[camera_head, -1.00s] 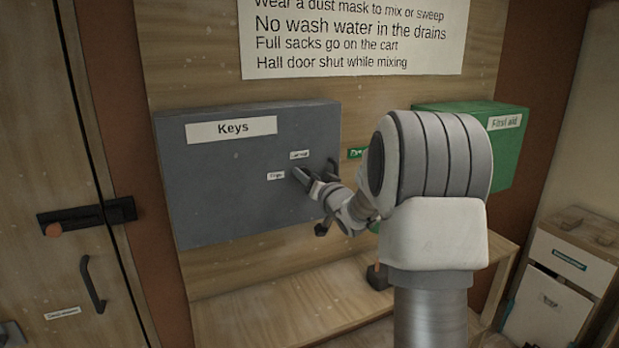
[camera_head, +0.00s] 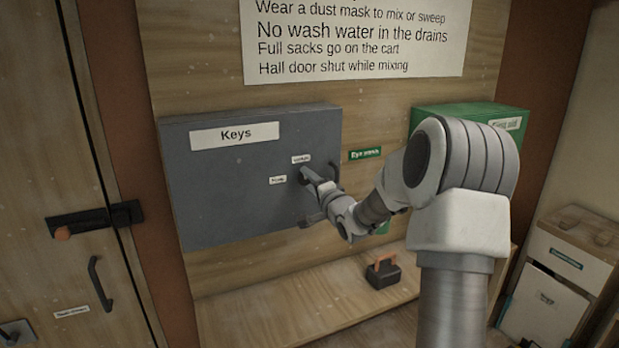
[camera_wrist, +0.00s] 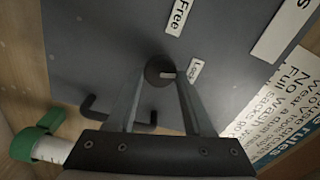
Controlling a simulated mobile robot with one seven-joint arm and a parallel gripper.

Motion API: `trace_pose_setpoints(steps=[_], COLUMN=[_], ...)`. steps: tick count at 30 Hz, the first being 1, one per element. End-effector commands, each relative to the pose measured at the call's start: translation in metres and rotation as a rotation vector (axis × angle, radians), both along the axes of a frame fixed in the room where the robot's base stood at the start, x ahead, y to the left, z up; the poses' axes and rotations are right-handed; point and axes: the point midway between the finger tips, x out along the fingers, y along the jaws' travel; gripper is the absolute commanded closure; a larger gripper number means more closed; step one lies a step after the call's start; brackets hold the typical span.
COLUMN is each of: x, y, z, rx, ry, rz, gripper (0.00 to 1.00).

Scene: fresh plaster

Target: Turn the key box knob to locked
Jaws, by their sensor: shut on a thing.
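The grey key box (camera_head: 245,190) with its "Keys" sign hangs on the wooden wall panel. Its dark round knob (camera_wrist: 157,68) sits beside the small "Locked" label (camera_wrist: 196,71) and the "Free" label (camera_wrist: 180,16). In the wrist view, a pale mark on the knob points right, roughly toward the "Locked" label. My gripper (camera_wrist: 161,80) is shut on the knob, one finger at each side. In the head view my gripper (camera_head: 314,178) is at the box front, and its fingers mostly hide the knob.
A dark bar handle (camera_wrist: 88,104) on the box lies close to my fingers. A green first aid box (camera_head: 470,113) hangs to the right. A black box with an orange handle (camera_head: 383,273) stands on the wooden bench (camera_head: 290,318) below. A latched door (camera_head: 75,180) is at left.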

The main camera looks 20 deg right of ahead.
Motion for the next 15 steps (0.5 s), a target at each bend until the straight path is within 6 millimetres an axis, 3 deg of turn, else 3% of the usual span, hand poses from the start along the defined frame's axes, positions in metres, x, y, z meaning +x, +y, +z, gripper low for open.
trace_pose_setpoints(steps=[15], x=[0.0001], y=[-0.0006], z=[0.0001], rx=[0.241], ry=[0.006], rz=[-0.001], gripper=[1.0])
